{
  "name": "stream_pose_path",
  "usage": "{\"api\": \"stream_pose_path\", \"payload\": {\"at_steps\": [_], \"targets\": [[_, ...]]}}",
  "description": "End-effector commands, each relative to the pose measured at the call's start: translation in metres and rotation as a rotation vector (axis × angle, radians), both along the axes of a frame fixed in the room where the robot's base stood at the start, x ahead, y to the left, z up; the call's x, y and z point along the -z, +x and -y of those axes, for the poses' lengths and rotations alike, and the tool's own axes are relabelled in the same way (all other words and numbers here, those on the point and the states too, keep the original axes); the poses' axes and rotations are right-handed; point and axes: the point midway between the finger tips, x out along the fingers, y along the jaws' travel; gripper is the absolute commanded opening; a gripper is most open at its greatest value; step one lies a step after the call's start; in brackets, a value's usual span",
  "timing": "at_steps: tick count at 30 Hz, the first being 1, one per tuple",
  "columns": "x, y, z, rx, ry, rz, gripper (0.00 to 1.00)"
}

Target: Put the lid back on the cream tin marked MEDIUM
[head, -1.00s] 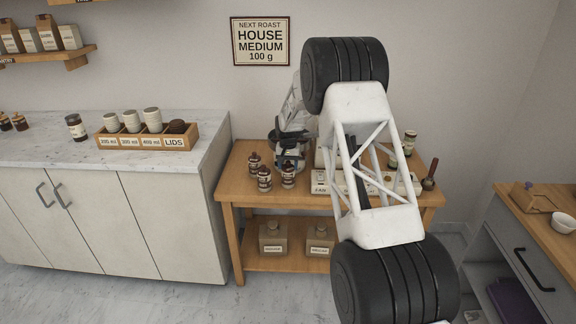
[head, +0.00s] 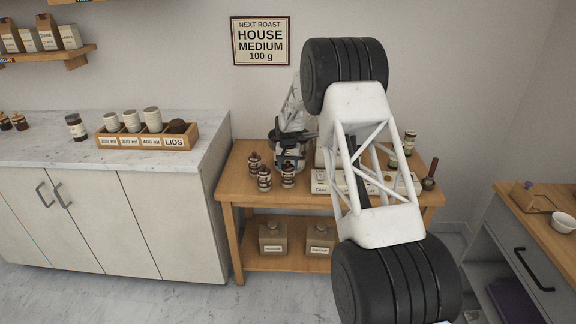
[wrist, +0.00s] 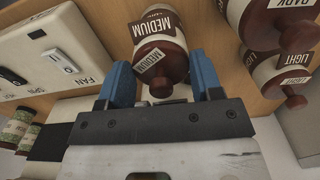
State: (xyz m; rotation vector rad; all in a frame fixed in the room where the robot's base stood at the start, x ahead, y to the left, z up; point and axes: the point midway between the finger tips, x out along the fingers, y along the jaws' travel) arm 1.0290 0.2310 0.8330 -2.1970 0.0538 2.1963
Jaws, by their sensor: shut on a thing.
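The cream tin marked MEDIUM (wrist: 158,22) has a cream body, a dark label and a brown lid (wrist: 170,62) with a small MEDIUM tag and a knob. It also shows in the head view (head: 288,177) as the right one of three tins on the wooden table. My gripper (wrist: 163,85) has its blue fingers on either side of the brown lid and is shut on it. The lid lies in line with the tin's top; whether it is fully seated I cannot tell.
Tins marked DARK (wrist: 270,22) and LIGHT (wrist: 282,72) stand close beside it. A white switch panel marked FAN (wrist: 60,55) lies on the other side. My arm hides part of the table (head: 236,190). A box of cups and lids (head: 148,141) stands on the left counter.

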Motion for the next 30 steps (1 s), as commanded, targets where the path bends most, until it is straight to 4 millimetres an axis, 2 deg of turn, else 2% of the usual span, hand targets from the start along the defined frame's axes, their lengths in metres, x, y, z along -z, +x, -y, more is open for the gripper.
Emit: {"api": "stream_pose_path", "payload": {"at_steps": [23, 24, 29, 30], "targets": [[0.0009, -0.0002, 0.0001, 0.0, 0.0, 0.0, 0.37], [0.0009, -0.0002, 0.0001, 0.0, 0.0, 0.0, 0.62], [0.0008, -0.0002, 0.0001, 0.0, 0.0, 0.0, 0.87], [0.0009, -0.0003, 0.0001, 0.0, 0.0, 0.0, 0.89]]}}
